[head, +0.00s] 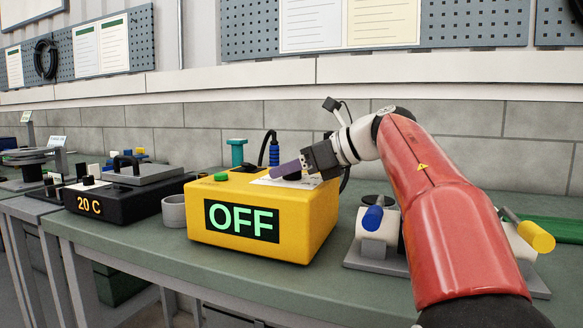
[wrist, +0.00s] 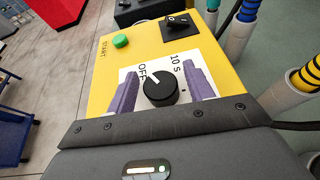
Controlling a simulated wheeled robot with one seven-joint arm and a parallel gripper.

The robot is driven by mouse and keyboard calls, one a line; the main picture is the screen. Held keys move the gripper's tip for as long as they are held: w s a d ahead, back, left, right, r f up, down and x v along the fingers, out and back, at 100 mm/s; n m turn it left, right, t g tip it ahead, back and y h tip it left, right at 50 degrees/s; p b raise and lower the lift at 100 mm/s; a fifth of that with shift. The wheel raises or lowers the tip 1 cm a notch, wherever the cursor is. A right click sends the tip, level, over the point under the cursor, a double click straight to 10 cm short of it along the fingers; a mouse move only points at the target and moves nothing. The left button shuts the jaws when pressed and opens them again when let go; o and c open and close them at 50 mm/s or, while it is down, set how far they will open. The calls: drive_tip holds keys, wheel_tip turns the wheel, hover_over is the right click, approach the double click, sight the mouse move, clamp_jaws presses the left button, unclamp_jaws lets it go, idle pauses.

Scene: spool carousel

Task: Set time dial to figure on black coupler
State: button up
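The time dial is a black round knob (wrist: 160,88) on top of the yellow box (head: 215,196), on a white label reading OFF and 10 s. Its white mark points toward OFF. The box's front display (head: 241,220) reads OFF in green. My gripper (wrist: 160,69) is open, with its purple fingers on either side of the knob; I cannot tell whether they touch it. In the head view my gripper (head: 276,173) is low over the box top and hides much of the dial. I cannot pick out a black coupler or read a figure on one.
A green START button (wrist: 120,40) and a black switch (wrist: 177,24) share the box top. A black 20 C unit (head: 105,200) and a grey ring (head: 174,211) are left of the box.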

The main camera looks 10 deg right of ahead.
drive_tip(key=c, duration=0.8)
drive_tip(key=shift+c, duration=0.2)
drive_tip(key=shift+m+t, duration=0.4)
drive_tip(key=shift+s+r+m+t+h, duration=0.1)
drive_tip(key=shift+m+t+h, duration=0.4)
drive_tip(key=shift+h, duration=0.2)
drive_tip(key=m+t+h, duration=0.1)
drive_tip(key=m+h, duration=0.1)
drive_tip(key=shift+r+m+t, duration=0.1)
drive_tip(key=shift+m+t, duration=0.2)
drive_tip(key=m+h, duration=0.2)
drive_tip(key=m+t+h+p, duration=0.1)
drive_tip(key=m+h, duration=0.1)
drive_tip(key=h, duration=0.1)
drive_tip(key=shift+d+m+t+h, duration=0.1)
drive_tip(key=shift+m+t+h, duration=0.2)
drive_tip(key=o, duration=1)
